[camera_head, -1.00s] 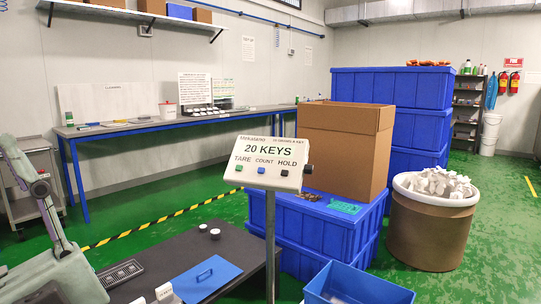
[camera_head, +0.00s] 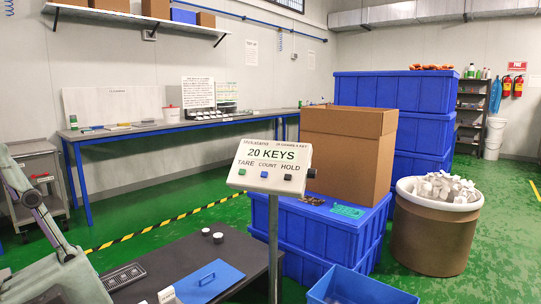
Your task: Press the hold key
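The hold key (camera_head: 287,177) is a small dark square button under the printed word HOLD, at the right of the key row on a tilted white indicator box (camera_head: 250,184). The display text above reads 20 KEYS. A green key (camera_head: 242,171) sits under TARE and a blue key (camera_head: 264,174) under COUNT. The box stands on a grey post (camera_head: 273,245) in the middle of the picture. Nothing touches the keys. My gripper is out of the picture; only links of my arm show at the lower left.
A dark knob (camera_head: 311,173) sticks out from the box's right side. Behind stand a cardboard box (camera_head: 345,155) on blue crates (camera_head: 320,235) and a drum (camera_head: 433,238) of pale pieces. A dark table (camera_head: 190,255) with a blue plate (camera_head: 209,280) lies left of the post.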

